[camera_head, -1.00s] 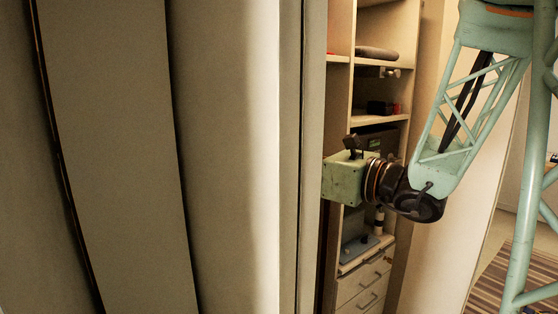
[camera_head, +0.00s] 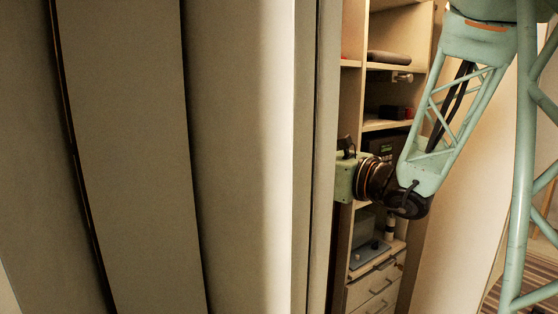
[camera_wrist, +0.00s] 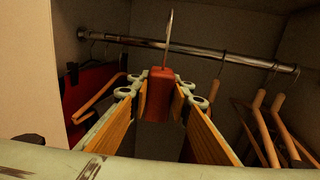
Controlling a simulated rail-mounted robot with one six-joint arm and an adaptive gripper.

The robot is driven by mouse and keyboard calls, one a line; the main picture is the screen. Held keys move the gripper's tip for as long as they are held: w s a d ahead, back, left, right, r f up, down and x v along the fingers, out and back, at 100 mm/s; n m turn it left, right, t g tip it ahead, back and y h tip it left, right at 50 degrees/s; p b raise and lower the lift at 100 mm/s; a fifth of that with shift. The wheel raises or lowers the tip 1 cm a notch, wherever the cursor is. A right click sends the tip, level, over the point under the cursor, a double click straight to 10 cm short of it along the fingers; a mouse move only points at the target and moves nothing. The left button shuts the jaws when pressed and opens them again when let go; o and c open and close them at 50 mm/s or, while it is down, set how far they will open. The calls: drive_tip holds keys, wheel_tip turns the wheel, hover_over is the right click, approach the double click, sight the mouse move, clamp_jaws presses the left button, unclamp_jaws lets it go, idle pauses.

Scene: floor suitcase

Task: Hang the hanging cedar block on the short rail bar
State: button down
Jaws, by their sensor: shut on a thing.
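The cedar block (camera_wrist: 160,95) is a reddish-brown block with a thin, pale metal hook (camera_wrist: 169,35) rising from its top. My gripper (camera_wrist: 159,97) is shut on the block, one finger on each side, and holds it upright. The rail bar (camera_wrist: 140,41) is a shiny metal rod running across the top of the wrist view. The hook crosses the bar in the picture and its tip shows above it; I cannot tell whether it touches the bar. In the head view my fingers are hidden behind a tall panel.
Wooden hangers (camera_wrist: 256,112) hang at the right of the bar. A dark red garment (camera_wrist: 88,95) and a hanger are at the left. In the head view, the tall panel (camera_head: 240,150) stands left of my wrist, with shelves (camera_head: 388,124) and drawers (camera_head: 376,290) behind.

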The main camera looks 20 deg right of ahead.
drive_tip(key=w+a+f, duration=0.1)
drive_tip(key=w+a, duration=0.1)
drive_tip(key=w, duration=0.7)
drive_tip(key=w+a+f, duration=0.1)
drive_tip(key=w+a, duration=0.1)
drive_tip(key=w, duration=0.7)
drive_tip(key=shift+a+f, duration=0.3)
idle(2.2)
drive_tip(key=shift+w, duration=0.1)
drive_tip(key=shift+f, duration=0.35)
idle(1.0)
drive_tip(key=c, duration=2.3)
unclamp_jaws()
drive_tip(key=shift+d, duration=0.1)
drive_tip(key=shift+v, duration=5.95)
